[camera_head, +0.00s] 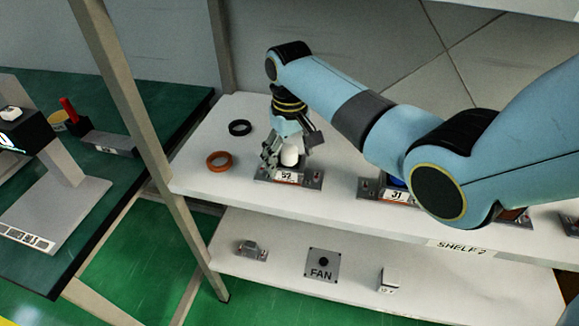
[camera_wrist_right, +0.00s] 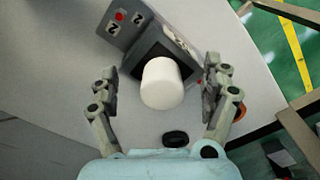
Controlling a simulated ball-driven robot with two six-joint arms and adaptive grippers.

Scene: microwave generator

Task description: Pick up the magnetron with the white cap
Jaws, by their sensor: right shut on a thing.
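The magnetron with the white cap (camera_head: 290,157) stands upright at the left end of the upper white shelf. Its metal base carries a white number label. In the right wrist view, the white cap (camera_wrist_right: 162,84) sits in front of a dark square body with a grey metal plate behind it. My right gripper (camera_head: 287,153) comes down over this magnetron, with one finger on each side. In the wrist view its fingers flank the body and cap, and it is shut on the magnetron. The finger contact itself is partly hidden. My left gripper is not in view.
An orange ring (camera_head: 219,161) and a black ring (camera_head: 240,127) lie left of the magnetron. A blue-capped magnetron (camera_head: 396,190) stands to its right, partly behind my right arm. A shelf post (camera_head: 120,90) rises at left. The lower shelf (camera_head: 290,280) holds a FAN plate (camera_head: 322,265).

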